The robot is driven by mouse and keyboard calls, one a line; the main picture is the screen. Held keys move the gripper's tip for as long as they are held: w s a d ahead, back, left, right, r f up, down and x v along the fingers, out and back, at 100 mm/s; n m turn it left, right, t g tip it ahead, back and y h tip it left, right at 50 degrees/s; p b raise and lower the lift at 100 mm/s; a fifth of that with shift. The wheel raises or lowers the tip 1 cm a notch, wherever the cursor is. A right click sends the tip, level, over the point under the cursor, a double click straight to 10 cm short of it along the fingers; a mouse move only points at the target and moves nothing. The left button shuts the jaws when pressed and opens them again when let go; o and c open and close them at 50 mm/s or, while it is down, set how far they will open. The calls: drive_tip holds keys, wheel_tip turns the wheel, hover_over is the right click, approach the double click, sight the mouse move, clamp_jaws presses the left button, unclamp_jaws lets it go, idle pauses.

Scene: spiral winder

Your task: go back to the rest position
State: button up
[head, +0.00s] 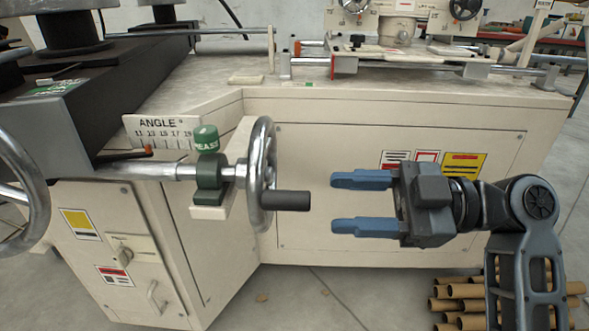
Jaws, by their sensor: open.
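My gripper (346,204) is open, with its two blue fingers pointing left and nothing between them. It is to the right of the handwheel (262,170), a metal ring seen nearly edge-on. The wheel's dark crank handle (288,200) sticks out toward the gap between the fingers. A space shows between the handle's end and the fingertips, so they look apart. My arm comes up from the lower right.
The cream winder cabinet (330,240) stands behind the gripper. A green-topped post (207,150) holds the wheel's shaft beside an angle scale (158,133). Another handwheel (35,190) is at the left edge. Cardboard tubes (450,305) lie on the floor at lower right.

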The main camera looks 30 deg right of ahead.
wheel_tip(320, 180, down, 16)
drive_tip(key=s+a+m+t+h, duration=0.1)
drive_tip(key=s+m+t+h, duration=0.2)
drive_tip(key=m+h, duration=0.8)
drive_tip(key=s+f+m+h, duration=0.4)
drive_tip(key=s+m, duration=0.2)
drive_tip(key=s, duration=0.8)
drive_tip(key=s+a+r+t, duration=0.1)
drive_tip(key=s+a+r, duration=0.1)
drive_tip(key=s+r, duration=0.35)
wheel_tip(320, 180, up, 25)
drive_tip(key=s+n+p, duration=0.1)
drive_tip(key=s+p, duration=0.1)
drive_tip(key=p, duration=2.4)
drive_tip(key=shift+r, duration=0.2)
